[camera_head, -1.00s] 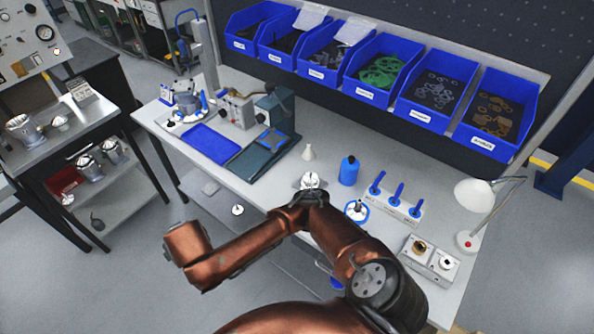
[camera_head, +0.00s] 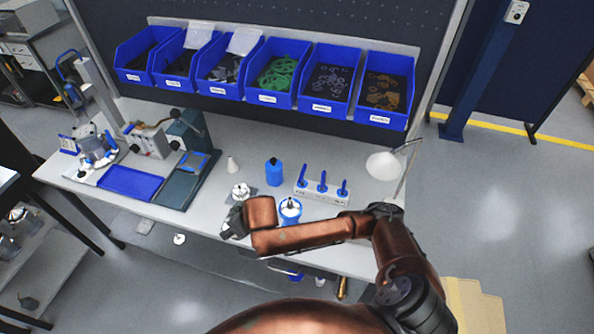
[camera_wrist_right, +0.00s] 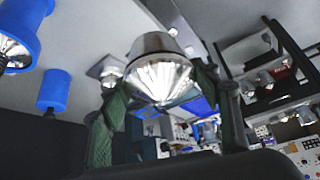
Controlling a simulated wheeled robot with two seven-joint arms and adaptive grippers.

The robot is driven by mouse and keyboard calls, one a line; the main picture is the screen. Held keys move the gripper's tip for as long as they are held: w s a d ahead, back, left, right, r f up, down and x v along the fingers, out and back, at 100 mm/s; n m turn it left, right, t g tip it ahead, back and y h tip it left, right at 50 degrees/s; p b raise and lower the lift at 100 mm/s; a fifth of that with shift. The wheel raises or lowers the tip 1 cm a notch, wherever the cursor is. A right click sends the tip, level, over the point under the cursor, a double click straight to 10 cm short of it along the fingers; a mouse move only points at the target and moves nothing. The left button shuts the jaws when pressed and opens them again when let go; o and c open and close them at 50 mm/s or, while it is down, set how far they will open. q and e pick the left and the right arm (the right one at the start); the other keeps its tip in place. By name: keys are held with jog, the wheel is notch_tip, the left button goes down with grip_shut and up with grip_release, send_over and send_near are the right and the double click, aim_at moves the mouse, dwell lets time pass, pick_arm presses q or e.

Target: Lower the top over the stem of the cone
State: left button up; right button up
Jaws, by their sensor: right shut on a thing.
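My right gripper (camera_wrist_right: 165,115) is shut on a silver metal piece (camera_wrist_right: 160,65), which seems to be the top; its bright fluted face shows between the green fingers. In the head view the right gripper (camera_head: 234,221) is low over the bench front, and its fingers are mostly hidden by my arm. A round blue holder (camera_head: 290,216) with a shiny metal piece, probably the cone, stands right of it. The holder also shows in the right wrist view (camera_wrist_right: 22,22), apart from the held piece. I cannot make out the stem clearly. My left gripper is out of view.
A bright metal piece (camera_head: 240,190) is just beyond the gripper. A small pale cone-shaped thing (camera_head: 232,165), a blue bottle (camera_head: 273,173) and a rack with blue-handled tools (camera_head: 322,192) stand behind. A lamp (camera_head: 384,165) is at right, a blue tray (camera_head: 132,183) at left.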

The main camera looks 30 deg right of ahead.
pick_arm(q)
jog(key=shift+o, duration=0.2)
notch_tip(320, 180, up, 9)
jog(key=p, duration=0.6)
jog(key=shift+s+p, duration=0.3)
jog(key=shift+p, duration=0.1)
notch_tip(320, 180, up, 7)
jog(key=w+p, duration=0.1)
jog(key=p, duration=0.6)
pick_arm(e)
jog(key=d+r+n+g+y, duration=0.1)
jog(key=d+r+n, duration=0.3)
jog(key=d, duration=0.6)
jog(key=d+r+n+g+y, duration=0.2)
jog(key=d+r+n, duration=0.2)
jog(key=d, duration=0.6)
jog(key=shift+r+y, duration=0.3)
jog(key=shift+r, duration=0.55)
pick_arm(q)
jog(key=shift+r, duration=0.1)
pick_arm(e)
jog(key=shift+d+f, duration=0.1)
jog(key=shift+f, duration=1.95)
pick_arm(q)
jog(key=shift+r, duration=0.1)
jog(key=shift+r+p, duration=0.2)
jog(key=shift+p, duration=0.3)
